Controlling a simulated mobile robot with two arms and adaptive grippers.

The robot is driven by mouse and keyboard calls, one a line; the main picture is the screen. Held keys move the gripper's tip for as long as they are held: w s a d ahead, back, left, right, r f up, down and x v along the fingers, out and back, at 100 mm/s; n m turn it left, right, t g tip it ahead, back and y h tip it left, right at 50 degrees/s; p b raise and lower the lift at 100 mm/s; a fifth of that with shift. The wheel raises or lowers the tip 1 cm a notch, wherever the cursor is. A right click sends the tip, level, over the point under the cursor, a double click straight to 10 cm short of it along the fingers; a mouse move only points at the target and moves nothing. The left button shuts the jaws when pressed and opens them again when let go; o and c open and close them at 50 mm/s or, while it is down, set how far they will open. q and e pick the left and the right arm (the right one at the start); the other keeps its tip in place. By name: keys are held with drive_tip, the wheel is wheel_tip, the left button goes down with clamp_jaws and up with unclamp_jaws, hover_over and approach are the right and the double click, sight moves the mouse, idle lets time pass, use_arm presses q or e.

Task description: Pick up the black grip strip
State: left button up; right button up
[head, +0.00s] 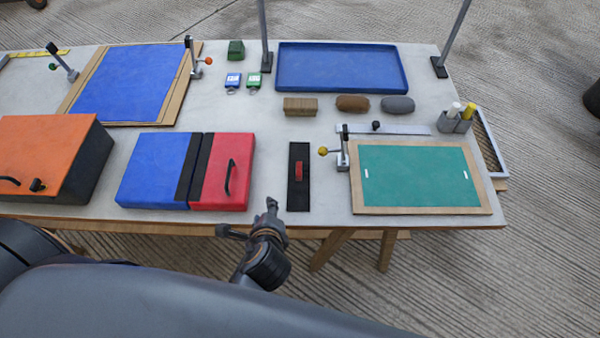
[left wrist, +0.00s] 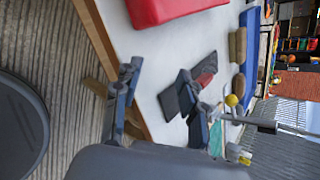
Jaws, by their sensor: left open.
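The black grip strip (head: 299,198) lies flat on the white table, between the red block and the green board, with a small red piece on its middle. It also shows in the left wrist view (left wrist: 171,104), beyond the fingers and partly hidden by one. My left gripper (head: 247,218) is at the table's front edge, to the left of and nearer than the strip, not touching it. Its fingers are spread and empty in the left wrist view (left wrist: 157,75). My right gripper is not in view.
A red block with a black handle (head: 219,178) joins a blue block (head: 156,167) left of the strip. To the right are a yellow-knobbed clamp (head: 342,158) and a green board in a wooden frame (head: 415,177). Bare table surrounds the strip closely. Brown and grey rolls lie behind.

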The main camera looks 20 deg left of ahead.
sight(299, 169)
use_arm(q)
drive_tip(key=w+d+r+m+t, duration=0.1)
drive_tip(key=d+m, duration=0.1)
drive_tip(key=m, duration=0.2)
drive_tip(key=w+d+r+m+t, duration=0.1)
drive_tip(key=d+m, duration=0.2)
drive_tip(key=m, duration=0.1)
drive_tip(key=w+d+m+t, duration=0.2)
drive_tip(key=m, duration=0.1)
drive_tip(key=shift+d+r+m+h, duration=0.2)
drive_tip(key=shift+r+m+h, duration=0.1)
drive_tip(key=shift+r+m, duration=0.1)
drive_tip(key=shift+w, duration=0.25)
drive_tip(key=x, duration=0.7)
drive_tip(key=shift+w, duration=0.15)
drive_tip(key=shift+a+p+x, duration=0.15)
drive_tip(key=shift+x, duration=1.4)
drive_tip(key=shift+a+p+x, duration=0.15)
drive_tip(key=shift+x, duration=1.35)
drive_tip(key=shift+c, duration=0.6)
clamp_jaws()
